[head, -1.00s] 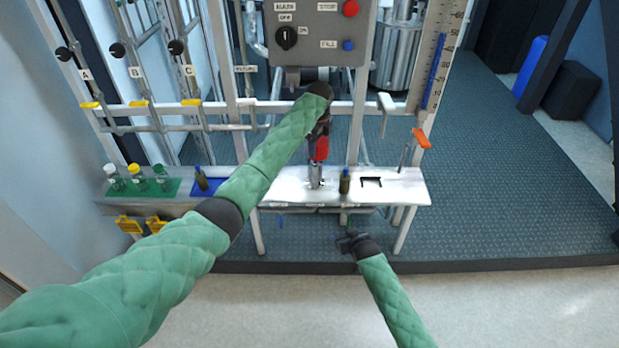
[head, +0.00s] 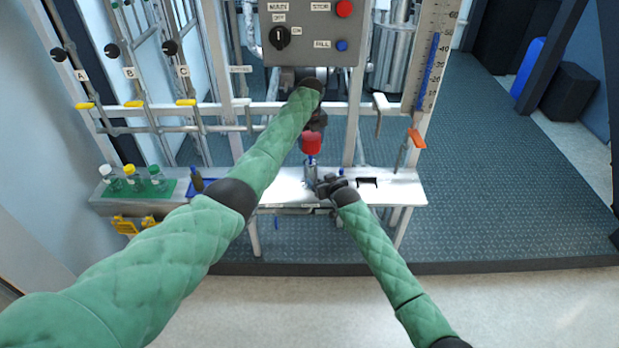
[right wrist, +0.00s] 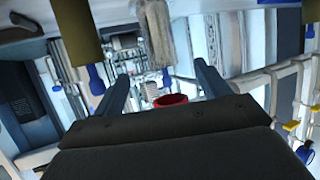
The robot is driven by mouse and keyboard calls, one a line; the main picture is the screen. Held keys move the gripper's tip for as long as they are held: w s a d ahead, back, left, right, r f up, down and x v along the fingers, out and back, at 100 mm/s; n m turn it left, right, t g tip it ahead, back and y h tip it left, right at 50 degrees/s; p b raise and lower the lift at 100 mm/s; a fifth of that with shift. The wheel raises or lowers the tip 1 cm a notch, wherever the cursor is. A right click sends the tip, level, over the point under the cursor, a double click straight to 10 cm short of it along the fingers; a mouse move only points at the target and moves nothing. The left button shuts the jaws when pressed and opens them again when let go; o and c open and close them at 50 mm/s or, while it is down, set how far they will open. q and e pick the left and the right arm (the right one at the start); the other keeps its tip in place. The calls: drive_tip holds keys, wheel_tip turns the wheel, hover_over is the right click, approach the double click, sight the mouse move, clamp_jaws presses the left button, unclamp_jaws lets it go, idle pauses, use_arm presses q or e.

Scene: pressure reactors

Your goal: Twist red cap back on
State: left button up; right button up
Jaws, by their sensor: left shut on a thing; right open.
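The red cap (head: 312,143) is in my left gripper (head: 316,124), held above the silver vessel (head: 310,172) on the white bench. The cap looks apart from the vessel, with a small gap. In the right wrist view, which looks upside down, the cap (right wrist: 171,100) shows as a red ring between the fingers, farther off, and the vessel (right wrist: 157,35) hangs from the top. My right gripper (head: 322,185) is open and empty at the vessel's front right. Its fingers show in the wrist view (right wrist: 163,85). It partly hides the vessel.
A bottle with a blue cap (right wrist: 76,35) stands close to my right gripper. Capped vials (head: 132,180) stand on a green mat at the bench's left, near a blue tray (head: 210,186). A black bracket (head: 367,182) lies at the right. The control box (head: 312,35) is above.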

sight(313, 172)
drive_tip(key=shift+x, duration=6)
drive_tip(key=shift+a, duration=0.1)
drive_tip(key=shift+f, duration=0.1)
drive_tip(key=c, duration=1.4)
use_arm(q)
drive_tip(key=shift+f, duration=2.45)
use_arm(e)
drive_tip(key=shift+c, duration=0.2)
use_arm(q)
drive_tip(key=shift+f, duration=0.9)
drive_tip(key=shift+f, duration=0.55)
